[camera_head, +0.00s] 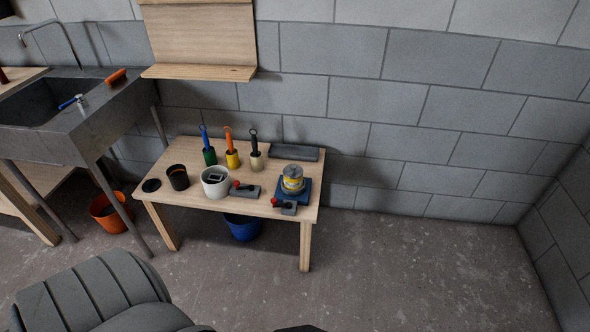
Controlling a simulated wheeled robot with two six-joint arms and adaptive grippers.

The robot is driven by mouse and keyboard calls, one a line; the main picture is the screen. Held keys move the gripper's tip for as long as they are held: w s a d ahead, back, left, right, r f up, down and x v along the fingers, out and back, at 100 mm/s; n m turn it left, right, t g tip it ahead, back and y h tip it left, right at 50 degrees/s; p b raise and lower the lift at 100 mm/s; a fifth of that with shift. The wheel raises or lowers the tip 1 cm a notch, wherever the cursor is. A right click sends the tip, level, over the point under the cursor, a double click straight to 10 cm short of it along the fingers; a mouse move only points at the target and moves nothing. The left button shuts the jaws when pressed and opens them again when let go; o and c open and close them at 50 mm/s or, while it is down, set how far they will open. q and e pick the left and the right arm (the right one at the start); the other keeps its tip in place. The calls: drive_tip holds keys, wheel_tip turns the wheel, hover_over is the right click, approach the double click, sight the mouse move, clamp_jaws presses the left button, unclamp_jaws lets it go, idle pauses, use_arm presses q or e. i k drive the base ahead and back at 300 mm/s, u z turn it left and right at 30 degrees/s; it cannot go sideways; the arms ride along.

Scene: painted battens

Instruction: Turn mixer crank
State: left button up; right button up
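A yellow and grey can (292,183) stands upright on a dark blue base (305,192) at the right end of a small wooden table. A small grey piece with a red knob (285,207) sits at the front of this base, near the table's front edge. A similar grey piece with a red knob (245,191) lies beside a white pot (215,182). I cannot tell for certain which red knob belongs to the mixer crank. Neither of my grippers shows in the head view.
The wooden table (185,202) also carries a dark cup (178,177), several brushes in coloured holders (232,158) and a grey tray (294,153). A blue bucket (243,228) is below. A sink (60,115) stands left. Floor right of the table is clear.

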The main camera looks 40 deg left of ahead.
sight(274, 201)
drive_tip(key=u, duration=0.4)
drive_tip(key=i, duration=1.1)
drive_tip(key=u, duration=0.7)
